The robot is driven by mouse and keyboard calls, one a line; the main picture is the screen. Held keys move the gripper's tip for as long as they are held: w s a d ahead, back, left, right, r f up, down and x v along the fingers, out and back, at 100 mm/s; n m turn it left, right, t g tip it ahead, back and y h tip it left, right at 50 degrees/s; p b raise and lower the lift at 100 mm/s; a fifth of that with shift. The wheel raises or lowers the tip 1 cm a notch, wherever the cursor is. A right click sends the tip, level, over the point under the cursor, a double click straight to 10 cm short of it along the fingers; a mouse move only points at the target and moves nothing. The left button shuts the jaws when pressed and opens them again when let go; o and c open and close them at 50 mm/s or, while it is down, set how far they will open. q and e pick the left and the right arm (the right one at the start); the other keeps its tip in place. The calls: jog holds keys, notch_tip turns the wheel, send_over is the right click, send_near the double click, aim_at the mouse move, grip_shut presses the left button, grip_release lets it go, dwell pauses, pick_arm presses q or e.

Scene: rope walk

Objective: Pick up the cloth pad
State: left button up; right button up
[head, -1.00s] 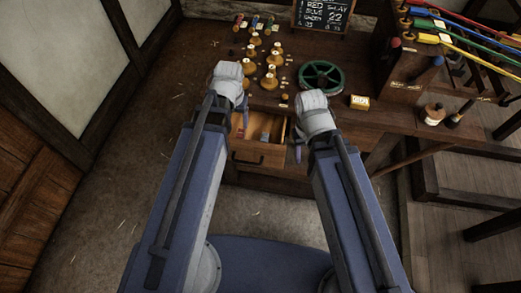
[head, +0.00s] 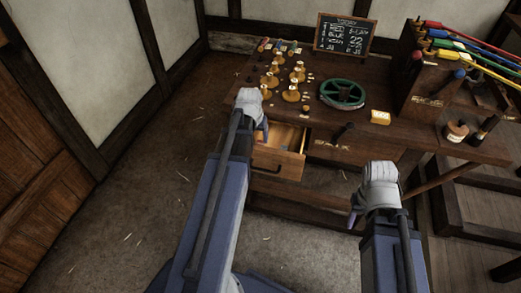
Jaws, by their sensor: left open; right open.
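I cannot make out the cloth pad for sure in the head view. An open drawer (head: 280,163) juts from the front of the wooden bench, and its inside is partly hidden behind my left gripper. My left gripper (head: 264,131) is over the left side of this drawer, with its fingers pointing down and open. My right gripper (head: 353,214) is open, in front of the bench, lower and to the right of the drawer. I see nothing held in either gripper.
The bench (head: 383,150) carries several wooden bobbins (head: 290,94), a green wheel (head: 342,94) and a yellow tag block (head: 380,117). A chalkboard (head: 343,34) stands behind. Coloured ropes (head: 470,47) run from a wooden frame at right. The floor (head: 115,215) at left is clear.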

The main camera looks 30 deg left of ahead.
aim_at(259, 142)
pick_arm(q)
jog(key=shift+w+d+b+x, duration=0.1)
jog(key=shift+w+b+x, duration=0.05)
jog(key=shift+b+x, duration=1.25)
jog(key=shift+w+d+b+x, duration=0.1)
jog(key=shift+b+x, duration=1.05)
jog(key=shift+x, duration=0.5)
jog(key=shift+r, duration=0.1)
grip_shut()
